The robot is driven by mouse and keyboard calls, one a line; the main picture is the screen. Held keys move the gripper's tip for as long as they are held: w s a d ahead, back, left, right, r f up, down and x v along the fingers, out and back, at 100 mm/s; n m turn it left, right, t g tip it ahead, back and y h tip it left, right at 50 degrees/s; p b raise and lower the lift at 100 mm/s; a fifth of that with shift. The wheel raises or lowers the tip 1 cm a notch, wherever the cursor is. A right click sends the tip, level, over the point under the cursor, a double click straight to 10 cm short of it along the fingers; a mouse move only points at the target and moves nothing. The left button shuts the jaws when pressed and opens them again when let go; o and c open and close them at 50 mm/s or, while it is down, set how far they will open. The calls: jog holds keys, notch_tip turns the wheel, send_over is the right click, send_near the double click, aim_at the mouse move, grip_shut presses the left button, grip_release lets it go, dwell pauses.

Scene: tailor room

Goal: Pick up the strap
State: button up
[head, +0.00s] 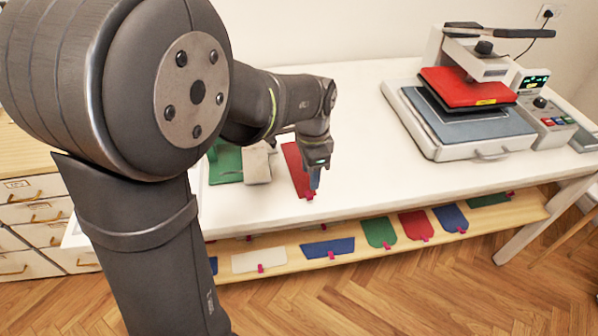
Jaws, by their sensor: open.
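A long, narrow red piece (296,168) with a small pink tag lies flat on the white table, near its front edge; it looks like the strap. My gripper (315,182) points down over or just beside the right side of this piece. The jaws are open, with nothing visibly held. My gripper and wrist hide part of the piece's right side. I cannot tell whether the fingertips touch it or the table.
A heat press (465,115) with a red upper plate stands at the right. Several tagged coloured pieces lie on the wooden lower shelf (290,258). The table's middle is clear.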

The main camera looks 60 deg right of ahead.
aim_at(309, 194)
notch_tip(309, 194, down, 8)
jog(key=shift+w+r, duration=0.1)
jog(key=shift+r, duration=0.15)
jog(key=shift+c, duration=0.2)
grip_shut()
